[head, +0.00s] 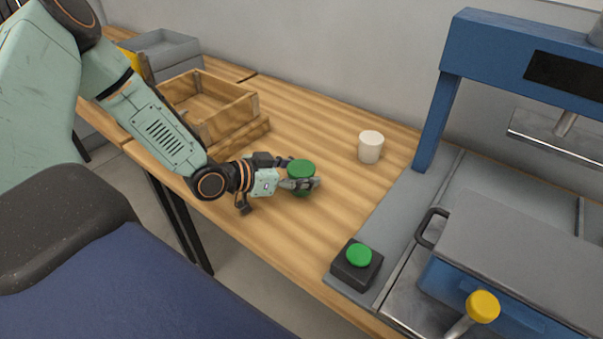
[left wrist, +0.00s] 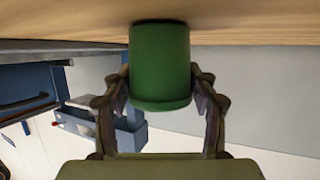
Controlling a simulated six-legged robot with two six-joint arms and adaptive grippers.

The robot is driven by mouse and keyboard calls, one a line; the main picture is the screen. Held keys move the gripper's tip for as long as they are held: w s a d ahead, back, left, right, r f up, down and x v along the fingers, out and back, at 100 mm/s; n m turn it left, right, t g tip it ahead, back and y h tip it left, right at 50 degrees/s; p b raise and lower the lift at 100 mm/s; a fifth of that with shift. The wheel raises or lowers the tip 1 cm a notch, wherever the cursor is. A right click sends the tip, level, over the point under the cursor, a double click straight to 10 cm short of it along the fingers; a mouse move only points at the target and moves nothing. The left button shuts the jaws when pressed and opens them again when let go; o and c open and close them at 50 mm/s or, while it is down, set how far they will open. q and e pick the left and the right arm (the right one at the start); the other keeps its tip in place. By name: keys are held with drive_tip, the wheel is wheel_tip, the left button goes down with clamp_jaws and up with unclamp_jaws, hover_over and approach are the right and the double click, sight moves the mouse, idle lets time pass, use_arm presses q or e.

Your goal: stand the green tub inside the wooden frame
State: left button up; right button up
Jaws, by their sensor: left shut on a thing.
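The green tub (head: 301,169) is near the front middle of the wooden table in the head view. My left gripper (head: 301,184) is shut on it, with a finger along its side. In the left wrist view the green tub (left wrist: 160,65) sits between both fingers of my left gripper (left wrist: 162,95). The tub appears upright; I cannot tell whether it touches the table. The wooden frame (head: 236,121) is on the table to the left of the tub, behind my left arm, which hides part of it. My right gripper is not in view.
A white cup (head: 370,146) stands right of the tub. A black box with a green button (head: 359,257) is at the front right, beside a blue press (head: 437,120). A grey bin (head: 163,50) is at the back left. The table (head: 300,110) is clear behind the tub.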

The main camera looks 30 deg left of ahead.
use_arm(q)
drive_tip(key=shift+s+f, duration=0.1)
drive_tip(key=o, duration=0.8)
drive_tip(key=shift+a+f, duration=0.1)
drive_tip(key=o, duration=0.4)
drive_tip(key=shift+o, duration=0.4)
